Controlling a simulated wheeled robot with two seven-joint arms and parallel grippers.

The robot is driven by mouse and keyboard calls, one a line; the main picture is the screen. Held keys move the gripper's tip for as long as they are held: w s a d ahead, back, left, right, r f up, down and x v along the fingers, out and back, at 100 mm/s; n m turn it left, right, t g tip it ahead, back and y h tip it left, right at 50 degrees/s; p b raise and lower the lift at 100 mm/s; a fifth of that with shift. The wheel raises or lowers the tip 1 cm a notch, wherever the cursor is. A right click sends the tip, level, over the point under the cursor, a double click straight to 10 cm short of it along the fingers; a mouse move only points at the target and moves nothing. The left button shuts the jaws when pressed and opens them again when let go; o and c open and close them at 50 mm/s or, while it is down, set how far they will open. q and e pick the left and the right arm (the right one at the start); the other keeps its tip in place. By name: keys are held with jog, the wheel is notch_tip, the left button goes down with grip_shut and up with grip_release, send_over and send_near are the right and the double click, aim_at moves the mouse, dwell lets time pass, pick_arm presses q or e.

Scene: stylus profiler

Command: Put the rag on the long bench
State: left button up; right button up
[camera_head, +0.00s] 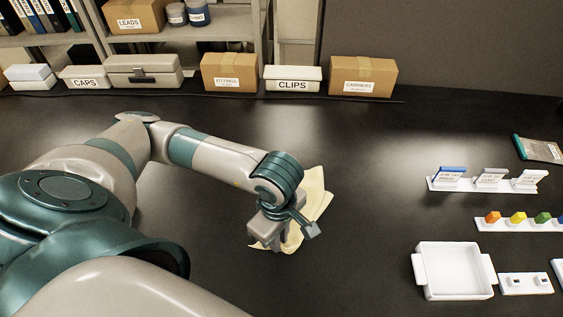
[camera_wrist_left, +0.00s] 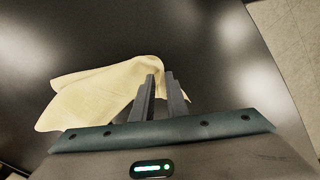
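The rag (camera_head: 316,197) is a crumpled pale yellow cloth over the dark long bench (camera_head: 200,275). Its folds show behind and below my left gripper (camera_head: 284,243), which partly covers it. In the left wrist view the rag (camera_wrist_left: 95,98) spreads to the left of the fingers, and its right edge runs in between them. The left gripper's fingers (camera_wrist_left: 160,92) are close together with a narrow gap that holds cloth, so it looks shut on the rag. I cannot tell whether the rag's underside touches the bench. My right gripper is out of view.
A white tray (camera_head: 418,271) with handles stands at the right front. Label holders (camera_head: 480,187), a row of coloured blocks (camera_head: 517,219) and a grey packet (camera_head: 541,149) lie to the right. Boxes, including the clips box (camera_head: 292,85), line the back. The bench's middle is clear.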

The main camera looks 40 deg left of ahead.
pick_arm(q)
jog(key=o, duration=0.5)
jog(key=shift+r, duration=0.1)
jog(key=shift+s+d+r+p, duration=0.1)
jog(key=shift+s+r+p, duration=0.05)
jog(key=shift+r, duration=0.25)
jog(key=shift+s+d+r+p, duration=0.1)
jog(key=shift+r+p, duration=0.05)
jog(key=shift+r, duration=0.25)
jog(key=shift+s+d+r+p, duration=0.1)
jog(key=shift+s+r+p, duration=0.2)
jog(key=shift+r+p, duration=0.6)
jog(key=shift+f, duration=0.25)
jog(key=shift+w, duration=0.1)
